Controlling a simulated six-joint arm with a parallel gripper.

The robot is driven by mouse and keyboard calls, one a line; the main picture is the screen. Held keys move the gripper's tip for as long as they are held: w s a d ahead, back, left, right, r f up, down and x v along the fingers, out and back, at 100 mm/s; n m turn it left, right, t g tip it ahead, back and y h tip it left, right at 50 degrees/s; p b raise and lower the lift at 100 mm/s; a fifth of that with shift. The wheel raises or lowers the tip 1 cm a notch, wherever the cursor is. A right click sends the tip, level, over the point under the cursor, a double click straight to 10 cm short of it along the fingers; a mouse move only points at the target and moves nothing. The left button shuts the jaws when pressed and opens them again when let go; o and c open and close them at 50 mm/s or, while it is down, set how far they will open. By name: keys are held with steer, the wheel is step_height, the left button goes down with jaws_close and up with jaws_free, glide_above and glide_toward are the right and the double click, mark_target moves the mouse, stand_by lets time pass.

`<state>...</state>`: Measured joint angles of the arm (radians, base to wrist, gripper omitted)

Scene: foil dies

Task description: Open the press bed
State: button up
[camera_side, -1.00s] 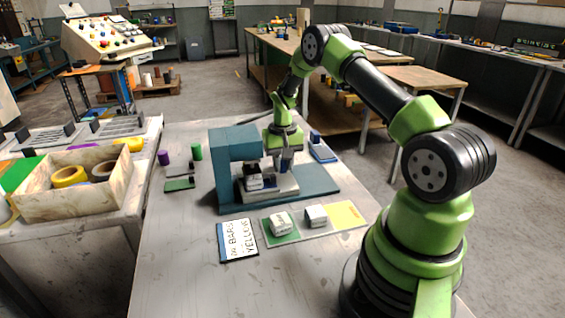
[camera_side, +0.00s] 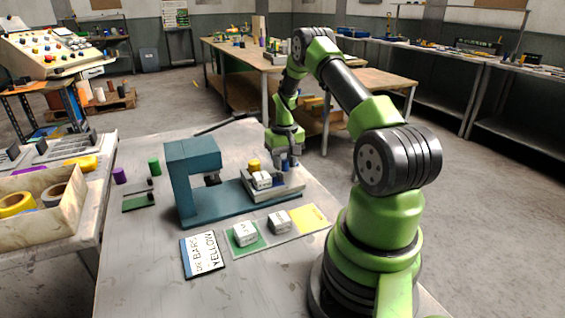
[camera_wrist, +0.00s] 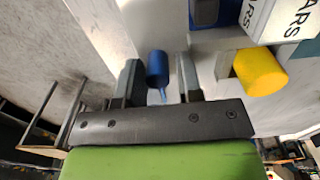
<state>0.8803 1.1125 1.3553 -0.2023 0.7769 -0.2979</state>
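The teal press (camera_side: 180,190) stands on the table with its C-shaped frame at the left of its base. Its pale bed (camera_side: 285,187) is at the right end of the base, clear of the press head (camera_side: 212,179). A white lettered die (camera_side: 261,180) sits on the bed, and also shows in the wrist view (camera_wrist: 285,18). A yellow cylinder (camera_side: 253,164) is just behind it. My gripper (camera_side: 289,160) is at the bed's far right side. In the wrist view a blue knob (camera_wrist: 157,68) is between my fingers, with a gap showing on its right; the fingers look open.
Purple (camera_side: 119,176) and green (camera_side: 154,167) cylinders stand at left.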

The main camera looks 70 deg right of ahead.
step_height(320, 180, up, 10)
stand_by(0.7)
steer(key=w+a+r+n+t, duration=0.2)
steer(key=a+r+n+t, duration=0.15)
steer(key=a+r, duration=1.4)
steer(key=s+a+n+t+y, duration=0.1)
steer(key=s+a+t+y, duration=0.1)
steer(key=s+a, duration=1)
steer(key=a+t, duration=0.1)
steer(key=a, duration=0.2)
steer(key=shift+s+r+t, duration=0.15)
steer(key=shift+s+t, duration=0.05)
steer(key=shift+t, duration=0.15)
